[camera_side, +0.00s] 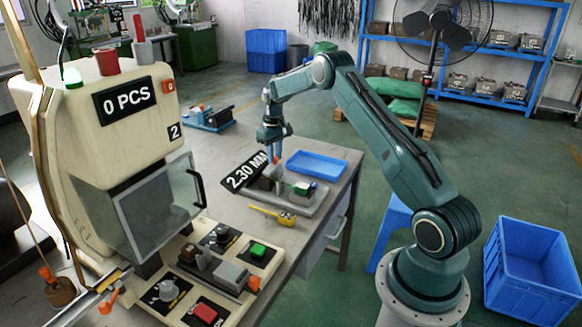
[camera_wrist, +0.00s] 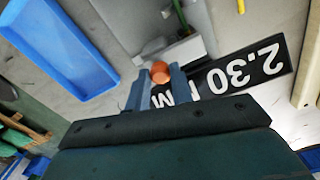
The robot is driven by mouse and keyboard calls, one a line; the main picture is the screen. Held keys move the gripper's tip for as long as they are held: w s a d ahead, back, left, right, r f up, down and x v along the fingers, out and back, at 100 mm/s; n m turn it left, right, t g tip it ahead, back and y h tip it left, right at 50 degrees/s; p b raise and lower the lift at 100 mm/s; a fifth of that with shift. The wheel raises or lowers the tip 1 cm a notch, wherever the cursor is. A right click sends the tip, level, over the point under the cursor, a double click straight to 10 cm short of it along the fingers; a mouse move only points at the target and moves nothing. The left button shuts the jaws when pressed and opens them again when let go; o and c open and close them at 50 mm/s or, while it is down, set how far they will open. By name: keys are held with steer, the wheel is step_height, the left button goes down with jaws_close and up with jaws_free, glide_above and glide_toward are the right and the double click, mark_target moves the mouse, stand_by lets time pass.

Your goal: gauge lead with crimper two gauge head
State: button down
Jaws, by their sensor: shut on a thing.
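My gripper (camera_side: 275,147) is above the far part of the grey table, over the gauge stand. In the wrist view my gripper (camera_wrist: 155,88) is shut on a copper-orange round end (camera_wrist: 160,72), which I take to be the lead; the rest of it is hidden. The gauge stand (camera_side: 312,203) is a grey plate bearing small blocks, just below my gripper. A black sign (camera_side: 243,173) reading 2.30 MM stands beside it; it also shows in the wrist view (camera_wrist: 242,75). The crimper (camera_side: 120,135), marked 2 and 0 PCS, stands at left. Contact with the gauge is unclear.
A blue tray (camera_side: 317,165) lies right of the gauge stand. A yellow caliper-like tool (camera_side: 270,215) lies in front. The crimper's front panel (camera_side: 215,262) has red and green buttons.

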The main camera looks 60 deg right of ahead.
mark_target(272, 167)
steer(key=shift+a, duration=0.75)
steer(key=c, duration=1.2)
jaws_free()
steer(key=shift+a, duration=0.1)
steer(key=shift+d+r, duration=0.2)
steer(key=shift+r, duration=0.55)
step_height(272, 167, up, 12)
steer(key=shift+r, duration=0.2)
steer(key=shift+a, duration=0.1)
